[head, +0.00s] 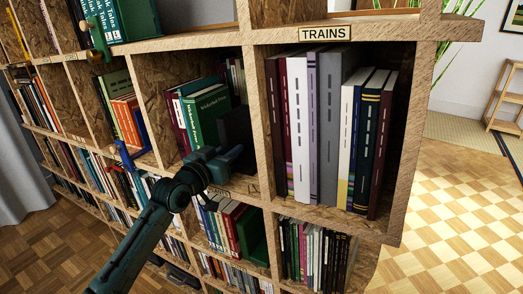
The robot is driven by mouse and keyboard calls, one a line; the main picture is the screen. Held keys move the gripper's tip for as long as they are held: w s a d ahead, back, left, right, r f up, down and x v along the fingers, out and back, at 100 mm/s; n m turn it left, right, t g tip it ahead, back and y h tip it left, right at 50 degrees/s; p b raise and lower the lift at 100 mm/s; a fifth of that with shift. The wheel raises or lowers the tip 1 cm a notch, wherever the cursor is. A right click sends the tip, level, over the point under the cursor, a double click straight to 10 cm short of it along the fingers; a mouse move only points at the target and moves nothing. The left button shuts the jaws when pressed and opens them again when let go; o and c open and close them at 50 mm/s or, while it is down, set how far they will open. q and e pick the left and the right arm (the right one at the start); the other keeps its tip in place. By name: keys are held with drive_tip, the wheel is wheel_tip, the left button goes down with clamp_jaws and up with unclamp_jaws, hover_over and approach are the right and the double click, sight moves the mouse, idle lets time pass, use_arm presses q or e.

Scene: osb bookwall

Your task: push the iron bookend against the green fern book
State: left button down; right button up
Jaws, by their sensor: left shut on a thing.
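The green fern book (206,118) stands with its spine out in the middle compartment of the shelf row, with other books to its left. The iron bookend (236,126) is a dark upright plate just right of the green book and overlaps its right edge in the head view. I cannot tell whether the two touch. My left gripper (226,160) reaches into this compartment from the front and is shut on the bookend's lower part. The bookend's base is hidden behind the gripper. My right gripper is not in view.
The wooden divider (256,125) stands close right of the bookend. Beyond it, the compartment under the TRAINS label (325,34) is filled with upright books. A blue bookend (126,155) is in the compartment to the left. A green bookend (254,238) stands on the shelf below.

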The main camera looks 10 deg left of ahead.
use_arm(q)
drive_tip(key=shift+w+a+f, duration=0.1)
drive_tip(key=shift+w+a, duration=0.15)
drive_tip(key=shift+a, duration=0.45)
drive_tip(key=c, duration=1.3)
unclamp_jaws()
drive_tip(key=shift+s+a, duration=0.2)
drive_tip(key=shift+s, duration=0.4)
drive_tip(key=shift+d+p+v, duration=0.2)
drive_tip(key=shift+p+v, duration=2.3)
drive_tip(key=shift+v, duration=2.35)
drive_tip(key=shift+s, duration=0.1)
